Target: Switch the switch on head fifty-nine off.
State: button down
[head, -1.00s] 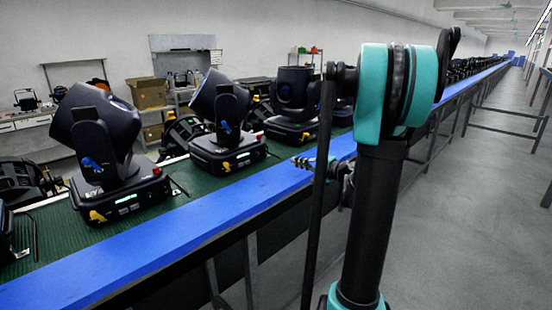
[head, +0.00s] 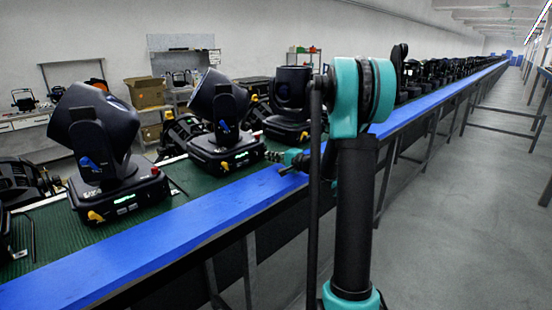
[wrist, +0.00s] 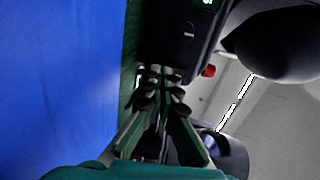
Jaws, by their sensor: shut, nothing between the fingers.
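Black moving heads stand in a row on the green belt. No number is readable, so I cannot tell which is head fifty-nine. The middle head (head: 225,155) has a lit green display, a yellow part at its front and a red switch at its right end. My gripper (head: 272,157) is shut and empty, low by that base's right front corner. In the wrist view, my gripper (wrist: 160,76) points along a black base (wrist: 180,35) with a green display and small knob. The red switch (wrist: 208,71) sticks out just right of the fingertips, apart from them.
A blue rail (head: 150,235) runs along the belt's near side, below my gripper. Another head (head: 110,150) stands to the left and one (head: 291,100) to the right. Shelves and a cardboard box (head: 146,92) are behind.

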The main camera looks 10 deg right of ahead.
dwell(0.3)
jog(key=shift+w+a+f, duration=0.2)
jog(key=shift+w+a, duration=0.1)
jog(key=shift+w, duration=0.05)
jog(key=shift+s+d, duration=0.1)
jog(key=v, duration=1.1)
jog(key=shift+s+d, duration=0.25)
jog(key=shift+s, duration=0.1)
